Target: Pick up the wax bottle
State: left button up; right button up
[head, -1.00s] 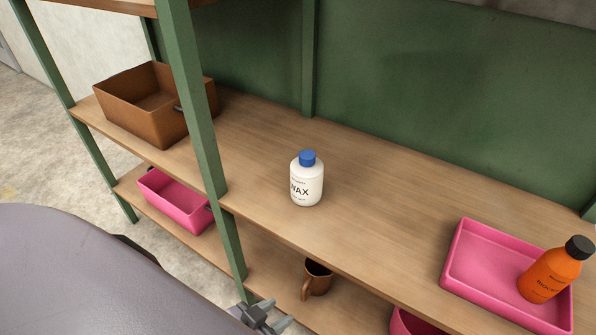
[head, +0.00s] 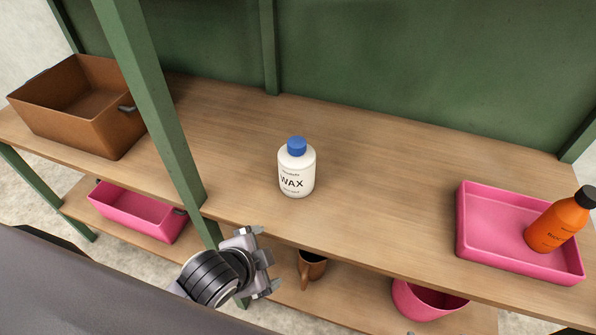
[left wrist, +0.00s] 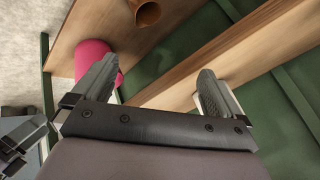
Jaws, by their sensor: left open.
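I cannot clearly make out the bottle there. Grey mechanical parts (left wrist: 18,142) at that view's left edge may be my right gripper; its jaw state is unclear.
A green post (head: 150,110) rises left of the bottle. A pink tray (head: 480,262) with an orange bottle (head: 558,222) is at right, a brown bin (head: 75,105) at left. A pink bin (head: 135,212), mug (head: 312,268) and pink pot (head: 425,303) are below. Shelf around the bottle is clear.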

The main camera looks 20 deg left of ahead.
aim_at(295, 170)
pick_arm(q)
jog(key=w+r+m+y, duration=0.1)
jog(key=w+r+m, duration=0.1)
jog(key=m, duration=0.2)
jog(key=w+d+r+m+t, duration=0.1)
jog(key=w+m, duration=0.1)
jog(key=m, duration=0.1)
jog(key=w+r+m+t+y, duration=0.1)
jog(key=w+r+m, duration=0.1)
jog(key=m, duration=0.2)
jog(key=shift+w+d+r+m+y, duration=0.3)
jog(key=shift+w+d, duration=0.1)
jog(key=w+r+m+t, duration=0.1)
jog(key=m, duration=0.2)
jog(key=w+r+m+t, duration=0.1)
jog(key=w+m, duration=0.1)
jog(key=m, duration=0.1)
jog(key=w+r+m+t+y, duration=0.1)
jog(key=w+m, duration=0.1)
jog(key=shift+w+d+r+m, duration=0.15)
jog(key=shift+w+r+m, duration=0.1)
jog(key=shift+m, duration=0.15)
jog(key=shift+w+r+m, duration=0.25)
jog(key=shift+w+m, duration=0.05)
jog(key=shift+m, duration=0.2)
jog(key=shift+w+t, duration=0.25)
jog(key=shift+t, duration=0.05)
jog(key=shift+w+m+b, duration=0.3)
jog(key=shift+b+x, duration=0.3)
jog(key=shift+x, duration=2.9)
